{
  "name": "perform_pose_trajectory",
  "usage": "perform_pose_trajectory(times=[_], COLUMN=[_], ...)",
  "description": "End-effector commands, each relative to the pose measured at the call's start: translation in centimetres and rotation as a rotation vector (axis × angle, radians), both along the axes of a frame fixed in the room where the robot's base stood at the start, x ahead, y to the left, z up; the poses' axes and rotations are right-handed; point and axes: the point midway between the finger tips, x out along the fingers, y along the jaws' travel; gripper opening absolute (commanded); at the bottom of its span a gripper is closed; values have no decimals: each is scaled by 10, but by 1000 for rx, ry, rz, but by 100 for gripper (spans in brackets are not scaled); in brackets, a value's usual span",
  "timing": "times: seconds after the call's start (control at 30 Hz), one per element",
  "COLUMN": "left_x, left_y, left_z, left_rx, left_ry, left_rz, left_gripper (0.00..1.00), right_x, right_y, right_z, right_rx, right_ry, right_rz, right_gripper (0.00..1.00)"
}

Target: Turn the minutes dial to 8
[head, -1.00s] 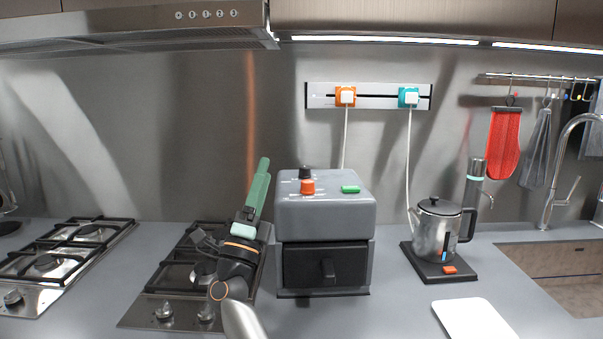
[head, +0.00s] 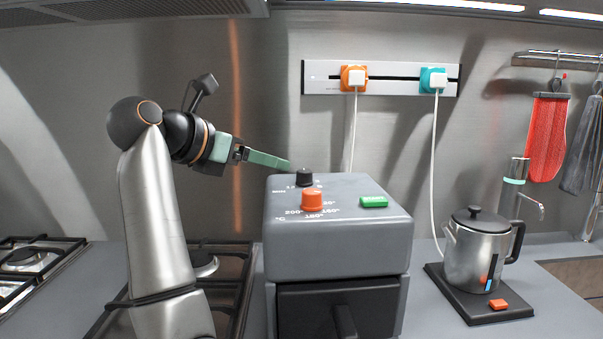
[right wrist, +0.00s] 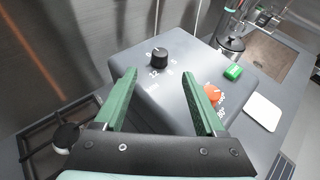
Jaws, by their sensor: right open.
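The black minutes dial (head: 304,178) stands on top of the grey oven box (head: 335,238), at the back left of its top face. It also shows in the right wrist view (right wrist: 159,58), straight ahead between the fingertips with numbers printed around it. I cannot tell which number it points to. My right gripper (head: 289,165) reaches in from the left with its green fingers just left of and slightly above the dial. In the right wrist view the gripper (right wrist: 159,77) is open and empty, with the dial beyond its tips. My left gripper is not in view.
An orange temperature dial (head: 312,199) stands just in front of the black dial. A green button (head: 373,202) lies to its right. A kettle (head: 477,252) stands on a base at the right. Cords hang from two plugs on the wall. A stove (head: 242,270) is at the left.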

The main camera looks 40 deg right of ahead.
Motion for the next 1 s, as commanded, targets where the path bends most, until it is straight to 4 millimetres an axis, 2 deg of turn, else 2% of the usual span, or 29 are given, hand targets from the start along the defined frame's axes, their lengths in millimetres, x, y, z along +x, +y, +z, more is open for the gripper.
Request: perform_pose_trajectory(times=[0.17, 0.5, 0.63, 0.8, 1.0], left_x=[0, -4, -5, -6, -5], left_y=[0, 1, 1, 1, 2], left_z=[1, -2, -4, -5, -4], left_rx=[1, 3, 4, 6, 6], left_ry=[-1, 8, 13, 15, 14], left_rz=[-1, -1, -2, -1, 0], left_gripper=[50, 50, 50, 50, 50], right_x=[2, 10, 13, 16, 16], right_y=[-13, -76, -95, -109, -113], right_z=[-7, -33, -41, -47, -48], right_rx=[12, 7, 7, 6, 6], right_ry=[-2, 1, 1, 0, 0], right_rz=[2, -2, 0, 2, 3], right_gripper=[72, 72, 72, 72, 72])
